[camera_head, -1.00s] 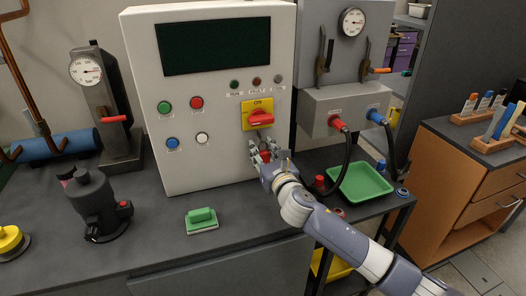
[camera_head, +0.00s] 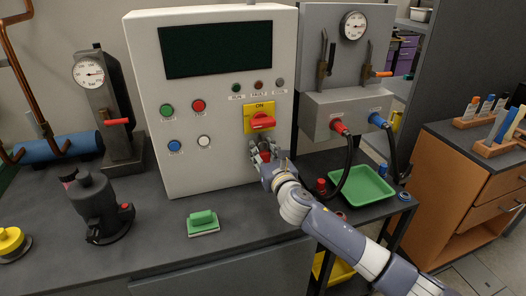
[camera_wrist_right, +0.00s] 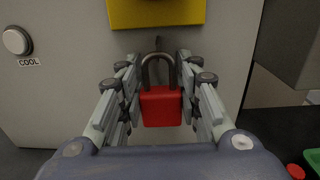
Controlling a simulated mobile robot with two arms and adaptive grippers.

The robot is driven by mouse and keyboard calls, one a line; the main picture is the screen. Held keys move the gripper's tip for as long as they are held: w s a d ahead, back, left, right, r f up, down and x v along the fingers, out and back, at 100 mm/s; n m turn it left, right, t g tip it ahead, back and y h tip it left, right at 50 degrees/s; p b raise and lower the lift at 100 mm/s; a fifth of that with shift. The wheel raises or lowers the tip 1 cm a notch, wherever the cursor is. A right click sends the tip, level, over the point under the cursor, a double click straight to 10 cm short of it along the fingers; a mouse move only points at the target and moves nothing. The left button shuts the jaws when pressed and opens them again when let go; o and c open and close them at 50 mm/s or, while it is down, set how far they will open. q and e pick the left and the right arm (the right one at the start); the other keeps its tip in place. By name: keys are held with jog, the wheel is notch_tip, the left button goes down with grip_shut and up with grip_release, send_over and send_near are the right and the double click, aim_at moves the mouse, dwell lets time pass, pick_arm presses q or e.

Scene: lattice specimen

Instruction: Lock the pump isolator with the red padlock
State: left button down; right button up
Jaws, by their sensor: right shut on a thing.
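The pump isolator is a yellow plate (camera_head: 249,110) with a red handle (camera_head: 261,122) on the white panel, under the word ON. In the right wrist view the lower part of the yellow plate (camera_wrist_right: 155,12) shows at the top. My right gripper (camera_head: 262,151) is just below the isolator, close to the panel front. It is shut on the red padlock (camera_wrist_right: 160,107), which hangs upright between the fingers (camera_wrist_right: 160,98), its grey shackle up. The shackle is below the yellow plate and apart from it in that picture. My left gripper is not in view.
The white control panel (camera_head: 180,90) stands on the dark bench (camera_head: 250,218). A green-handled block (camera_head: 203,223) and a dark pump (camera_head: 100,205) stand to the left.

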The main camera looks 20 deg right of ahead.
jog(key=shift+r, duration=0.2)
jog(key=o, duration=0.7)
jog(key=shift+w, duration=0.1)
jog(key=shift+c, duration=0.2)
jog(key=o, duration=0.4)
jog(key=shift+w+f, duration=0.1)
jog(key=o, duration=0.5)
jog(key=shift+f, duration=0.1)
